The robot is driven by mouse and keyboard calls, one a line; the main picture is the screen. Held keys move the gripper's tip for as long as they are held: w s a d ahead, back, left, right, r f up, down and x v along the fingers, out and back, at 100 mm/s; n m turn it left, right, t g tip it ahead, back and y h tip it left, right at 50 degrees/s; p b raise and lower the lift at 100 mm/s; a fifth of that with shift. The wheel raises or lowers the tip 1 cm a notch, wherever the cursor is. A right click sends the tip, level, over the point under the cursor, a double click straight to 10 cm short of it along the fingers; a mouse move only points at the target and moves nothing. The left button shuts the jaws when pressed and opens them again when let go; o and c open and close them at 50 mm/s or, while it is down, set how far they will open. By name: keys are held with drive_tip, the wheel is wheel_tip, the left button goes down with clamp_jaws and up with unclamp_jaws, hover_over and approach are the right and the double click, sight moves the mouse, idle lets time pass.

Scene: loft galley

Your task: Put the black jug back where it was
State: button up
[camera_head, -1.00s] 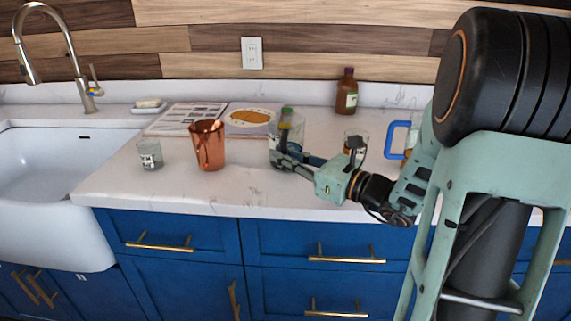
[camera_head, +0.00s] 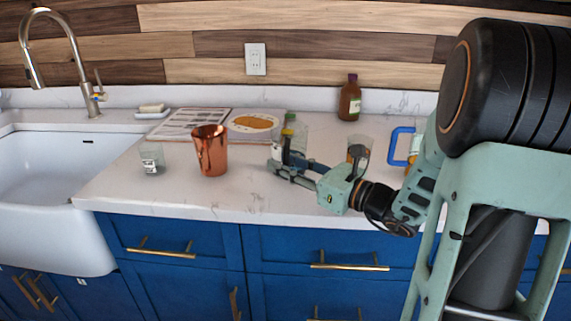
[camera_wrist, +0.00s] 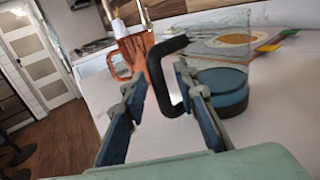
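A clear jug with a black handle and a dark bluish base stands on the white counter (camera_head: 240,190). In the wrist view the jug's see-through body (camera_wrist: 222,88) is at the right, with its handle facing me. My gripper (camera_wrist: 162,82) has its two fingers apart, one on each side of the black handle. The right finger is very close to the handle; I cannot tell if it touches. In the head view my gripper (camera_head: 281,166) is low at the jug (camera_head: 297,142), partly covering it.
A copper mug (camera_head: 210,152) and a small glass (camera_head: 151,159) stand left of the jug. Another glass (camera_head: 361,150) and a blue-handled vessel (camera_head: 394,147) stand right. An amber bottle (camera_head: 349,100) is behind. A printed sheet (camera_head: 195,122) lies behind the mug. The sink (camera_head: 50,165) is far left.

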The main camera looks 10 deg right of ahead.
drive_tip(key=p+v, duration=0.1)
drive_tip(key=v, duration=1.1)
